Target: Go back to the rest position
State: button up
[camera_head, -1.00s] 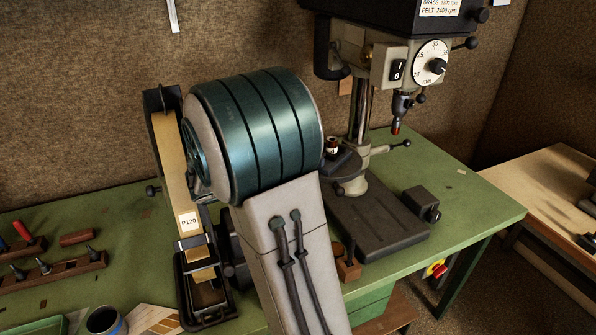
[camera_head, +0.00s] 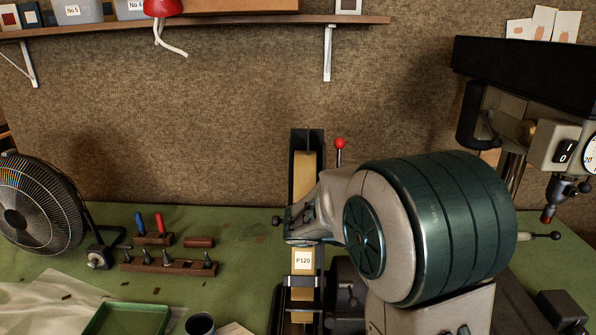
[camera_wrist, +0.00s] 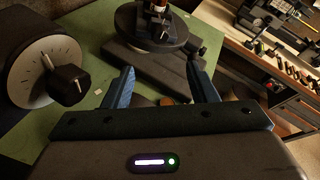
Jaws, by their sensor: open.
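In the wrist view my gripper (camera_wrist: 161,84) is open, with its two blue fingers spread apart and nothing held between them. It is above the green bench, near the drill press. The press's round table (camera_wrist: 130,25) lies beyond the fingertips with a small brass-and-dark item (camera_wrist: 157,6) on it, cut off by the top edge. In the head view my arm's large teal joint fills the lower right, and my gripper is hidden there.
The drill press (camera_head: 530,75) stands at the right. Its dial (camera_wrist: 40,72) is close at left in the wrist view. A belt sander (camera_head: 303,262) stands beside my arm. A fan (camera_head: 38,205), tool racks (camera_head: 170,264) and a green tray (camera_head: 128,318) are left. A shelf (camera_head: 250,22) is above.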

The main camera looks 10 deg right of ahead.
jog(key=s+a+f+m+t+y+b, duration=0.1)
jog(key=s+a+f+m+y, duration=0.2)
jog(key=s+a+m+y, duration=0.4)
jog(key=s+a+f+m+t+y+b, duration=0.1)
jog(key=s+a+f+m+y, duration=0.2)
jog(key=s+a+m+y, duration=0.4)
jog(key=s+a+m, duration=0.1)
jog(key=s+m, duration=0.3)
jog(key=m, duration=0.5)
jog(key=shift+a+m, duration=0.25)
jog(key=shift+m, duration=0.15)
